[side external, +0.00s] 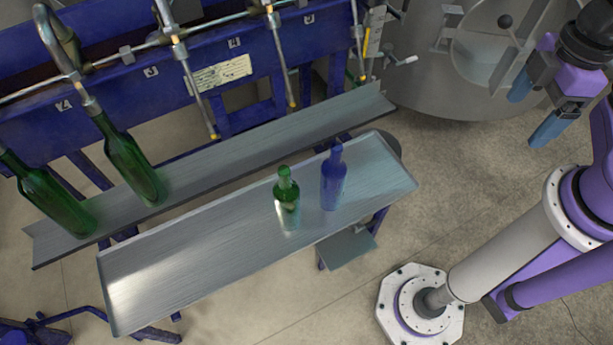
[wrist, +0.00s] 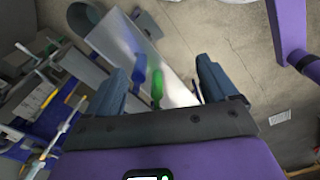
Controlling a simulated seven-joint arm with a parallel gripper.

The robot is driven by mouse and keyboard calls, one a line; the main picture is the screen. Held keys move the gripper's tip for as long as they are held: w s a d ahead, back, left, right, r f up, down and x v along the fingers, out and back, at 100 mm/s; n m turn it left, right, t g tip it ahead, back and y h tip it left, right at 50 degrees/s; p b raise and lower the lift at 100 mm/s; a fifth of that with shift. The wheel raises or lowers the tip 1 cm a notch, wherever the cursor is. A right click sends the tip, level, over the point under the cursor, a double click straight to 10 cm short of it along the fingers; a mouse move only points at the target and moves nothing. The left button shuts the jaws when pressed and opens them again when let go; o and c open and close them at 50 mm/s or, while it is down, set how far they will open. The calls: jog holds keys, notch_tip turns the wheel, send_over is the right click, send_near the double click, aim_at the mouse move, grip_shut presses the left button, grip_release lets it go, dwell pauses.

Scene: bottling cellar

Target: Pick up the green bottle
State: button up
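The green bottle (side external: 287,198) stands upright on the metal tray table (side external: 190,262), toward its right end. It also shows in the wrist view (wrist: 157,88), between my fingers in the picture but well beyond them. A blue bottle (side external: 333,178) stands just to its right on the same tray, and in the wrist view (wrist: 140,70) it is to the left of the green one. My gripper (side external: 532,108) is at the upper right of the side view, raised and far from both bottles. Its blue fingers are apart with nothing between them, also in the wrist view (wrist: 161,84).
Two larger green bottles (side external: 130,160) (side external: 48,200) stand on the sloped metal shelf (side external: 240,148) of the blue filling machine (side external: 150,75), under its spouts. A large steel tank (side external: 440,75) is behind. The tray's left and middle are clear.

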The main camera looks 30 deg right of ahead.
jog(key=shift+o, duration=0.6)
jog(key=w+a+f+m+t+y, duration=0.1)
jog(key=w+a+f+m, duration=0.15)
jog(key=a+f, duration=0.55)
jog(key=w+a+f+m+y, duration=0.1)
jog(key=w+a+f+m, duration=0.2)
jog(key=a, duration=1)
jog(key=w+a+f+m+t+y, duration=0.1)
jog(key=w+a+f, duration=0.2)
jog(key=a+f, duration=0.6)
jog(key=m+t+h, duration=0.1)
jog(key=m+t, duration=0.3)
jog(key=t, duration=0.6)
send_near(296, 210)
jog(key=x, duration=0.5)
jog(key=shift+d, duration=0.15)
jog(key=shift+a+x, duration=0.2)
jog(key=shift+x, duration=3.15)
